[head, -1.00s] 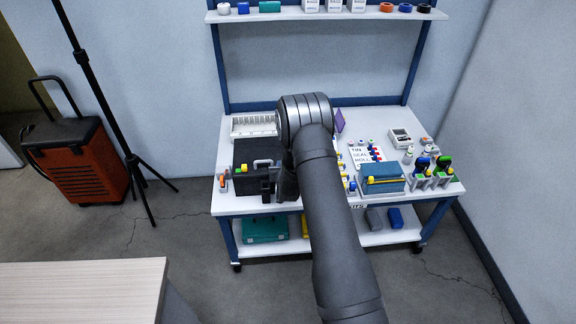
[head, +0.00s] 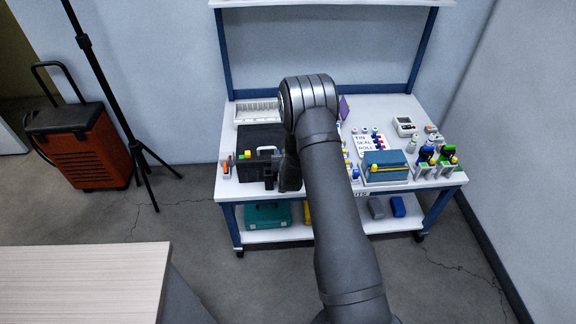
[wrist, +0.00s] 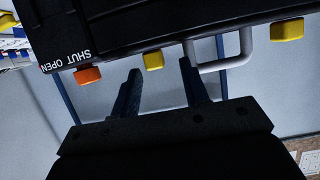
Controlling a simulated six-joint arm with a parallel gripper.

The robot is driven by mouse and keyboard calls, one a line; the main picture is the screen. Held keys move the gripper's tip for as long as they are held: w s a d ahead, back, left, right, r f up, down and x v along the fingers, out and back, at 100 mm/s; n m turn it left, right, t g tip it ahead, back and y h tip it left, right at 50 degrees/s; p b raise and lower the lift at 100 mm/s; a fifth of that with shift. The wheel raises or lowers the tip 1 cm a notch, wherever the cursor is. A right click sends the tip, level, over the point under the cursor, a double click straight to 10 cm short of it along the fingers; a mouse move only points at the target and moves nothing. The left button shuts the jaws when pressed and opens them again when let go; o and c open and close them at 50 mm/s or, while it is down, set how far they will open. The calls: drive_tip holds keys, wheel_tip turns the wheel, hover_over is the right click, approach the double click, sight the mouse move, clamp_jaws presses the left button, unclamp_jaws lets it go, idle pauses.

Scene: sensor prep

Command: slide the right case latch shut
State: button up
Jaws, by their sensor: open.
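The black case (head: 258,136) sits on the workbench, with its pale handle (head: 267,149) facing me. In the wrist view the case (wrist: 130,22) appears upside down, with SHUT and OPEN lettering at left. An orange block (wrist: 88,75) is beside the lettering. A yellow block (wrist: 153,61) sits between it and the handle (wrist: 222,58); another yellow block (wrist: 287,30) is beyond the handle. I cannot tell which block is the right latch's slider. My gripper (wrist: 160,68) is open, its fingertips on either side of the nearer yellow block; contact is unclear. My arm hides the case's right front in the head view.
A white rack (head: 256,111) stands behind the case. A blue-topped box (head: 385,165), a labelled sheet (head: 366,143) and several bottles and tools crowd the bench's right side. An orange-handled tool (head: 226,167) lies left of the case.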

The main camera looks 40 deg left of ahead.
drive_tip(key=v, duration=1.5)
drive_tip(key=shift+d+r, duration=0.25)
drive_tip(key=shift+s, duration=0.15)
drive_tip(key=x, duration=1.7)
drive_tip(key=shift+a+f, duration=0.15)
drive_tip(key=shift+a, duration=0.05)
